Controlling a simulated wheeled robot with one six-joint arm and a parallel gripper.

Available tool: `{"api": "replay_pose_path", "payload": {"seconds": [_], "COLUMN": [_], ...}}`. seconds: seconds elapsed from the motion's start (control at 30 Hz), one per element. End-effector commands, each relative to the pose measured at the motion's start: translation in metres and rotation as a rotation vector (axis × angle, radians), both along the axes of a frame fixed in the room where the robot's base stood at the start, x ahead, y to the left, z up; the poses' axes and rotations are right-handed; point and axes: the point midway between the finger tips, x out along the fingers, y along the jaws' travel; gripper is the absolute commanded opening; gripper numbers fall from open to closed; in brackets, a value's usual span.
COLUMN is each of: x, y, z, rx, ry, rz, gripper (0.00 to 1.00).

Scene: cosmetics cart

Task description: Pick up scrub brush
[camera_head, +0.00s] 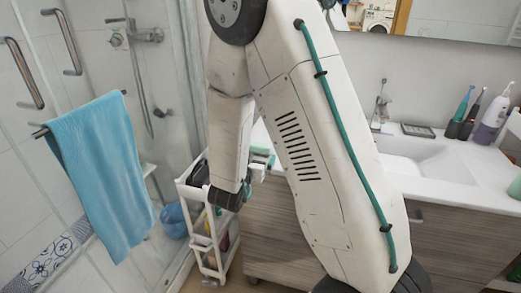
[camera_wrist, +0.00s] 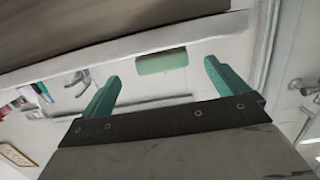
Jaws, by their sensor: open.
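My gripper (camera_wrist: 159,76) is open in the wrist view, with its two teal fingers apart and nothing held between them. Beyond the fingertips, a plain green block-like thing (camera_wrist: 162,63) lies on a white surface near its edge. I cannot tell whether it is the scrub brush; no bristles or handle show. In the head view a small teal thing (camera_head: 262,153) shows at the left end of the white counter, partly hidden by my arm. My gripper's fingers are mostly hidden in the head view, above the white cart (camera_head: 207,242). No clear scrub brush shows.
The washbasin counter (camera_head: 446,182) carries a tap (camera_head: 380,106), and bottles and toothbrushes at the right. A glass shower door with a blue towel (camera_head: 103,170) stands at left. A blue bucket (camera_head: 174,219) sits behind the cart. Wooden drawers (camera_head: 275,250) lie below the counter.

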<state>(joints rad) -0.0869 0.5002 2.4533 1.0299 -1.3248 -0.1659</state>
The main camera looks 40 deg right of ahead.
Motion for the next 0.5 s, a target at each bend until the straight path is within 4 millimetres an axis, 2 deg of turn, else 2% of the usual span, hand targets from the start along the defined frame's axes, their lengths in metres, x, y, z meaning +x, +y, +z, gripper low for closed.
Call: {"api": "replay_pose_path", "payload": {"seconds": [0.5], "x": [0.04], "y": [-0.052], "z": [0.0], "rx": [0.002], "ry": [0.0], "rz": [0.001], "gripper": [0.98]}}
